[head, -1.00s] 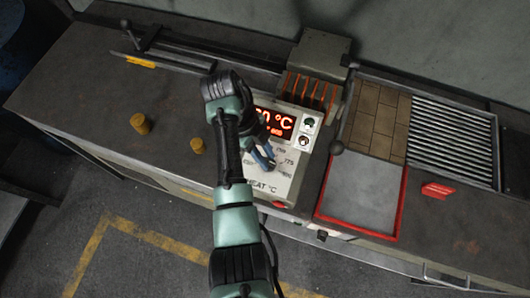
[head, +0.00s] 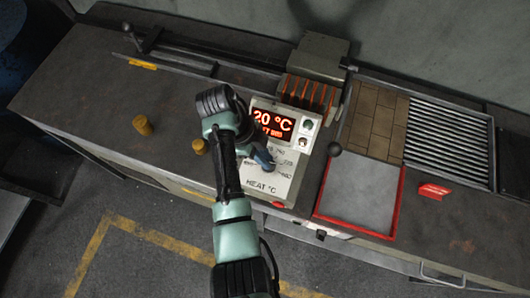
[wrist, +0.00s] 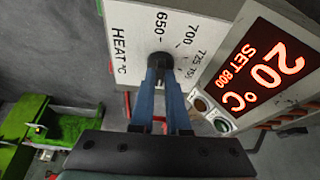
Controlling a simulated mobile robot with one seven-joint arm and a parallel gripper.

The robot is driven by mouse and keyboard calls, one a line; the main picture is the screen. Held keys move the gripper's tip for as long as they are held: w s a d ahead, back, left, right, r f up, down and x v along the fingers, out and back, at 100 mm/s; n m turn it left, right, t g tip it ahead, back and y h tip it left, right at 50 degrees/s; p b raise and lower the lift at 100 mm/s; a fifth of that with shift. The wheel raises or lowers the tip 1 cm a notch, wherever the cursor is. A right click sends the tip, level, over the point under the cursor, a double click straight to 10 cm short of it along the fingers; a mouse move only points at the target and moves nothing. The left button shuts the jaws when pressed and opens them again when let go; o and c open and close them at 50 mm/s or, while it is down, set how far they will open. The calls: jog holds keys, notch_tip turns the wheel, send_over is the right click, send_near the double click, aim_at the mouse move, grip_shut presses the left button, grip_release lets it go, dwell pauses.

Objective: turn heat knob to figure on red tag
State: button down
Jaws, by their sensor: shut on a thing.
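The heat panel (head: 262,186) is a pale plate with "HEAT °C" and a scale of figures. In the wrist view the panel (wrist: 140,32) shows 650, 700, 725 and more figures partly hidden. The dark heat knob (wrist: 159,60) sits between the blue fingertips of my gripper (wrist: 161,72), which is shut on it. My gripper (head: 263,159) also covers the knob in the head view. The red display (wrist: 264,70) reads 20 °C and SET 800. The red tag (head: 434,191) lies on the bench at the right; its figure is too small to read.
A tray with a red rim (head: 317,203) and a ball-ended lever (head: 335,149) stand right of the panel. A green button (head: 308,125) is beside the display.

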jog(key=n+p, duration=0.1)
jog(key=n, duration=0.1)
jog(key=n+t+p, duration=0.1)
jog(key=n, duration=0.1)
jog(key=n+t+p, duration=0.1)
jog(key=n, duration=0.1)
jog(key=shift+s+r, duration=0.15)
jog(key=shift+s, duration=0.2)
jog(key=n+p, duration=0.1)
jog(key=n, duration=0.1)
jog(key=n+t, duration=0.1)
jog(key=shift+s+n+t+y+p, duration=0.1)
jog(key=shift+n+t+y+p, duration=0.2)
jog(key=shift+n+p, duration=0.1)
jog(key=shift+d+n+t+y+p, duration=0.15)
jog(key=shift+n+t+y+p, duration=0.3)
jog(key=shift+n, duration=1.05)
jog(key=c, duration=0.9)
grip_release()
jog(key=shift+s, duration=0.1)
jog(key=b+v, duration=0.2)
jog(key=v, duration=1)
jog(key=shift+s+r, duration=0.15)
jog(key=shift+r, duration=0.2)
